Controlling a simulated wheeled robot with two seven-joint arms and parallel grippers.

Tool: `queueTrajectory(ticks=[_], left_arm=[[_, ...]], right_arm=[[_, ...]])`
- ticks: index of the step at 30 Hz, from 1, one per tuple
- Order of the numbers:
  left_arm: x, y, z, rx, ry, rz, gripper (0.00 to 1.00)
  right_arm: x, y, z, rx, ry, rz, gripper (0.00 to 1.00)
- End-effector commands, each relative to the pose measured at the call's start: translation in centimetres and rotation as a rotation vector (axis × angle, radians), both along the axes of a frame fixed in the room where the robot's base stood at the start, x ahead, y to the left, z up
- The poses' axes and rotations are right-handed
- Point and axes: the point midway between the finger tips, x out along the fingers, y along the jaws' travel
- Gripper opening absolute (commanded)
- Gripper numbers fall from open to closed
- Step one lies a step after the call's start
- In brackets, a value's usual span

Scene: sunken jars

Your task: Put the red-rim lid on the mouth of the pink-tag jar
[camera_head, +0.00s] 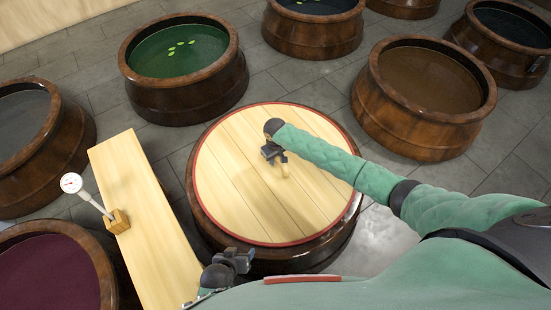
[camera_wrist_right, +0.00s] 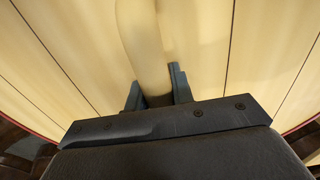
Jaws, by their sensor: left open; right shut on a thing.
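The red-rim lid (camera_head: 235,190) is a round, pale plank disc with a thin red edge. It lies over the mouth of a brown jar (camera_head: 345,232) in the middle of the head view. I cannot tell whether it touches the jar's rim or hangs just above it. No pink tag shows on this jar. My right gripper (camera_head: 273,154) is shut on the lid's pale upright handle (camera_wrist_right: 143,45), seen between the fingers (camera_wrist_right: 155,95) in the right wrist view. My left gripper (camera_head: 234,259) is open and empty by the lid's lower edge.
A pale board (camera_head: 140,205) left of the lid carries a wooden block with a dial gauge (camera_head: 72,183). Several open jars stand around, one with green liquid (camera_head: 178,50), one brown (camera_head: 432,80), one dark red (camera_head: 50,275). Grey tiled floor (camera_head: 300,75) shows between them.

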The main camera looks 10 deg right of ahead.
Motion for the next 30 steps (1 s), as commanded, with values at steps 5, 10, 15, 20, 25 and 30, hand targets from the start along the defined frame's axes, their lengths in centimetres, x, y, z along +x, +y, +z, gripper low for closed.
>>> queueTrajectory(ticks=[5, 10, 15, 20, 25, 30], left_arm=[[-0.09, -0.04, 0.14, -0.001, 0.001, -0.001, 0.61], [-0.16, -0.06, 0.31, 0.0, 0.003, -0.001, 0.61], [-0.2, -0.08, 0.49, 0.0, 0.003, -0.001, 0.61], [-0.22, -0.09, 0.56, 0.0, 0.004, -0.001, 0.61], [-0.24, -0.09, 0.53, -0.001, 0.004, -0.002, 0.61], [-0.24, -0.09, 0.52, -0.001, 0.004, -0.002, 0.61]], right_arm=[[0.15, 0.06, 0.21, 0.001, -0.003, 0.0, 0.0], [0.14, 0.08, 0.08, 0.002, -0.002, 0.0, 0.0], [0.13, 0.08, -0.08, 0.002, -0.002, -0.001, 0.0], [0.12, 0.04, -0.25, 0.002, -0.001, -0.001, 0.0], [0.13, 0.03, -0.29, 0.001, -0.002, -0.001, 0.0], [0.11, 0.02, -0.32, 0.001, -0.002, 0.0, 0.49]])
